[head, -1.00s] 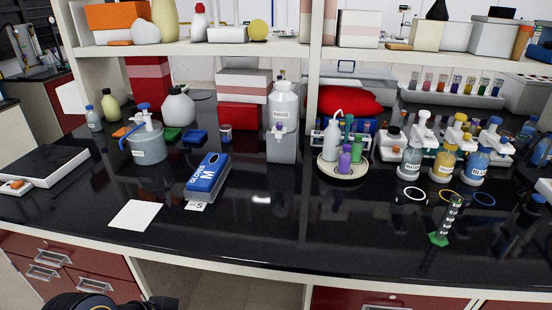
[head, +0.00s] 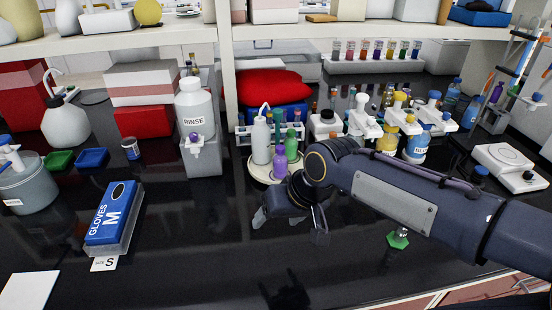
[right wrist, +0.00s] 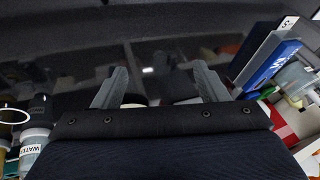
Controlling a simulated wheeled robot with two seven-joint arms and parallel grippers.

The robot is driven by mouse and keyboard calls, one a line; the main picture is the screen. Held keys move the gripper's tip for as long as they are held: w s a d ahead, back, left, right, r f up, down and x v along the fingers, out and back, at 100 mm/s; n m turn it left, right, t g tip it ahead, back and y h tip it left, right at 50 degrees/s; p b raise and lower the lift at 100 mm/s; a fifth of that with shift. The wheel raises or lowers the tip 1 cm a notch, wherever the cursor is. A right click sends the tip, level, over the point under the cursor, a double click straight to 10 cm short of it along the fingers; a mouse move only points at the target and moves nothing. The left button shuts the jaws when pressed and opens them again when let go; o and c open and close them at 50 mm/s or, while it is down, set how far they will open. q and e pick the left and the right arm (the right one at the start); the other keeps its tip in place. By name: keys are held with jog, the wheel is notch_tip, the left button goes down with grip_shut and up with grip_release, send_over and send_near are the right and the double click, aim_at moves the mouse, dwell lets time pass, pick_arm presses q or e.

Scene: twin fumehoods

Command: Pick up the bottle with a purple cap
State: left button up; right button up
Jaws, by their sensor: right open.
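A small purple bottle (head: 280,162) with a purple top stands upright on a round cream tray (head: 258,168). The tray also holds a white wash bottle (head: 261,140) and a green bottle (head: 292,146). The large white RINSE bottle (head: 194,105) has a purple knob on its spigot. My right gripper (head: 289,227) is open and empty over the black bench, in front of the tray and apart from the bottles. In the right wrist view its two fingers (right wrist: 160,86) are spread with nothing clearly between them. My left gripper is not in view.
A blue glove box (head: 113,213) lies on the bench at left. Capped bottles and the WATER bottle (head: 416,147) stand behind my right arm. A green-based cylinder (head: 398,240) is under the arm. The bench (head: 190,240) between glove box and gripper is clear.

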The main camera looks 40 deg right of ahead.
aim_at(280, 157)
jog(key=w+d+m+h, duration=0.1)
jog(key=w+d, duration=0.3)
jog(key=w, duration=0.2)
jog(key=w+d+m+g+h, duration=0.1)
jog(key=w+d+m+h, duration=0.1)
jog(key=w+d, duration=0.3)
jog(key=w+d+m+h+p, duration=0.1)
jog(key=w+d, duration=0.3)
jog(key=w, duration=0.2)
jog(key=shift+w+d+r+m+g+h, duration=0.3)
jog(key=shift+d+r+g+h, duration=0.1)
jog(key=shift+w+d+f, duration=0.2)
jog(key=shift+f, duration=0.05)
jog(key=x, duration=0.4)
jog(key=p+x, duration=0.1)
jog(key=x, duration=0.2)
jog(key=shift+w+d, duration=0.2)
jog(key=shift+d, duration=0.1)
jog(key=shift+r, duration=0.1)
jog(key=c, duration=1.2)
jog(key=shift+r, duration=0.1)
